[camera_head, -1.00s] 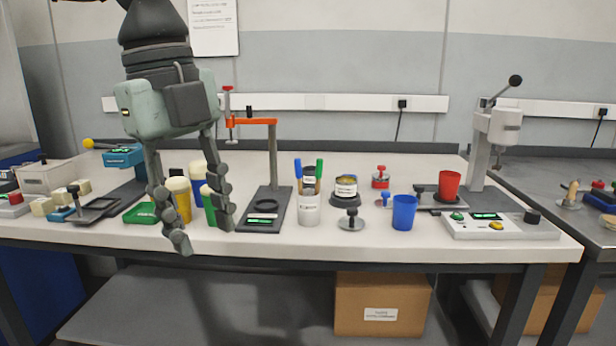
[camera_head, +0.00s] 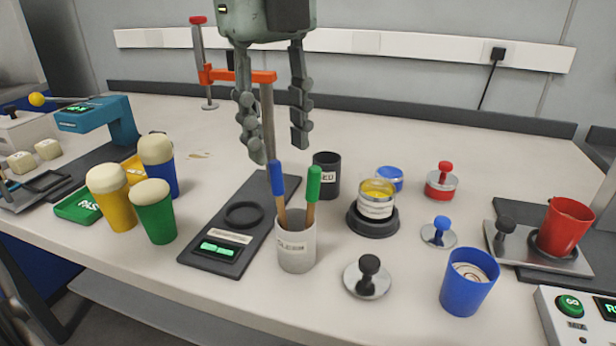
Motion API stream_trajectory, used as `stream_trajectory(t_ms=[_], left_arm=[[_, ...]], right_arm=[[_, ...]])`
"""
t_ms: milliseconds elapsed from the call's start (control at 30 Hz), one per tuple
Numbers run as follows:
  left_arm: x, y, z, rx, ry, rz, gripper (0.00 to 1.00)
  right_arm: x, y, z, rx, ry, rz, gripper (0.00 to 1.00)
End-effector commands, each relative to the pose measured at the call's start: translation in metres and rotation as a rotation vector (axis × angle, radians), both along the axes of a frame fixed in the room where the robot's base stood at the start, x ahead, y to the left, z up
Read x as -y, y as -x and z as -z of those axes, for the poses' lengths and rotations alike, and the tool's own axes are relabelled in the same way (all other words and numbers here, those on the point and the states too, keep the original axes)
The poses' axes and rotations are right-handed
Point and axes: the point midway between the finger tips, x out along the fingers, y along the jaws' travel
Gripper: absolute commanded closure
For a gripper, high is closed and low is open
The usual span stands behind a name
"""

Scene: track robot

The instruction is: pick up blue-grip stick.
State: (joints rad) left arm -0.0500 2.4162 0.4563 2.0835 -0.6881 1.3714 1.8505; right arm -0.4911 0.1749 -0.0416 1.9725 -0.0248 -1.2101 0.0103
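The blue-grip stick (camera_head: 277,188) stands tilted in a light grey labelled cup (camera_head: 296,248), its blue grip up and its wooden shaft going into the cup. A green-grip stick (camera_head: 313,190) stands beside it in the same cup. My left gripper (camera_head: 279,152) hangs from the top of the view, fingers pointing down and spread apart, with nothing between them. In the picture its fingertips are just above the blue grip; I cannot tell how near they are in depth. My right gripper is not in view.
A stand with an orange arm (camera_head: 238,76) rises behind the gripper. A blue cup (camera_head: 468,284) is at right. Foam-topped cups (camera_head: 153,212) stand at left.

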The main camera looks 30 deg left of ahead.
Motion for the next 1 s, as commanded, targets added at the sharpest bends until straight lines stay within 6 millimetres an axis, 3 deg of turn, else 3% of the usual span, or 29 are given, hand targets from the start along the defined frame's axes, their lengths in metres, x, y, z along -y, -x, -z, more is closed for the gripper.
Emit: stream_trajectory(t_ms=[433, 633, 933, 1000], left_arm=[[0.000, 0.005, 0.047, -0.004, 0.002, 0.002, 0.63], [0.000, 0.006, 0.074, -0.004, 0.001, 0.001, 0.63], [0.000, 0.005, 0.079, 0.000, 0.001, 0.000, 0.63], [0.000, 0.005, 0.079, 0.000, 0.001, 0.000, 0.71]], right_arm=[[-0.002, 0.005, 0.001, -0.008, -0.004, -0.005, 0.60], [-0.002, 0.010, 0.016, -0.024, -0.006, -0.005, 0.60], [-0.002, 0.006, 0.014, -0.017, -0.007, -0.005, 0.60], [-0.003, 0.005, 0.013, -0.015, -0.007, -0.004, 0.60]])
